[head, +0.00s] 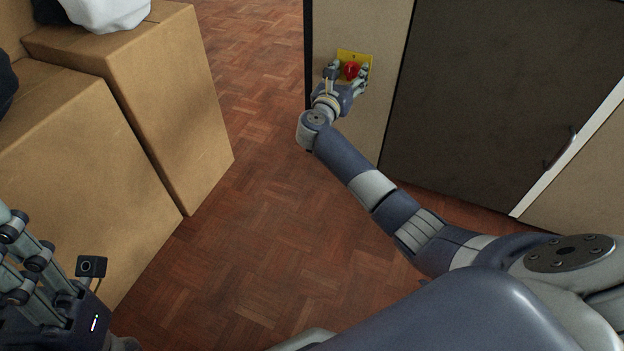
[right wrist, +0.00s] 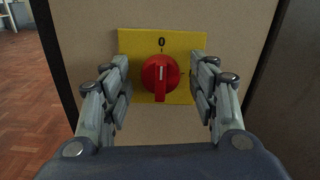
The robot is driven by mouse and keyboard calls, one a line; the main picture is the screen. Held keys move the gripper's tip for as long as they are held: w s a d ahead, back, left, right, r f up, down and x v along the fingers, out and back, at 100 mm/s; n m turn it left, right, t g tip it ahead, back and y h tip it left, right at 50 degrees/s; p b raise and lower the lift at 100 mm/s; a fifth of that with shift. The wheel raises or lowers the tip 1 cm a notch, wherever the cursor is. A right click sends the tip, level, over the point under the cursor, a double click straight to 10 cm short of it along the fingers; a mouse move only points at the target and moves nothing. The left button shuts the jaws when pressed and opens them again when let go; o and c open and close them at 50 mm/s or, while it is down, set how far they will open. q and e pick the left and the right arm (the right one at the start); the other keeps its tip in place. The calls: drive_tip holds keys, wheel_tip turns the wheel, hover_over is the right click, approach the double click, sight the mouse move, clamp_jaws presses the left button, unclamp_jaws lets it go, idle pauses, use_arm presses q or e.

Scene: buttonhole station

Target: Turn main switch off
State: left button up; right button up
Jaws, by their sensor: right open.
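The main switch is a red rotary knob (head: 351,70) on a yellow plate (head: 356,54), fixed to a beige panel. In the right wrist view the red knob (right wrist: 160,74) sits in the middle of the yellow plate (right wrist: 136,44), with a "0" printed above it. Its raised grip stands about vertical. Any mark at the plate's right is partly hidden by a finger. My right gripper (head: 347,74) is open in front of the plate, one finger on each side of the knob, with gaps to it. My left gripper (head: 28,258) is at the lower left, away from the switch.
Cardboard boxes (head: 165,95) stand at the left, with white and dark items on top. A dark door (head: 490,100) with a handle (head: 560,148) is right of the panel (head: 385,30). Parquet floor (head: 255,235) lies clear between boxes and panel.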

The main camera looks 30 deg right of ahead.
drive_tip(key=shift+d+m+b, duration=0.1)
drive_tip(key=shift+m+b, duration=0.5)
drive_tip(key=shift+b, duration=0.5)
drive_tip(key=s+a+r+n+t+y+p, duration=0.2)
drive_tip(key=s+a+n+t+y+p, duration=0.15)
drive_tip(key=a+n+p, duration=0.65)
drive_tip(key=s+a+r+n+t+y+p, duration=0.2)
drive_tip(key=s+a+r+n+t+p, duration=0.15)
drive_tip(key=n+p, duration=0.8)
drive_tip(key=s+a+f+n+g+y+p, duration=0.3)
drive_tip(key=s+f+n+y+p, duration=0.1)
drive_tip(key=s+n+p, duration=0.3)
drive_tip(key=s+a+f+n+g+y+p, duration=0.2)
drive_tip(key=s+a+f+n+y+p, duration=0.2)
drive_tip(key=s+f+n+p, duration=0.3)
drive_tip(key=p, duration=0.3)
drive_tip(key=shift+a+f+g+p, duration=0.2)
drive_tip(key=shift+a+g+p, duration=0.1)
drive_tip(key=shift+g, duration=0.1)
drive_tip(key=shift+d, duration=0.15)
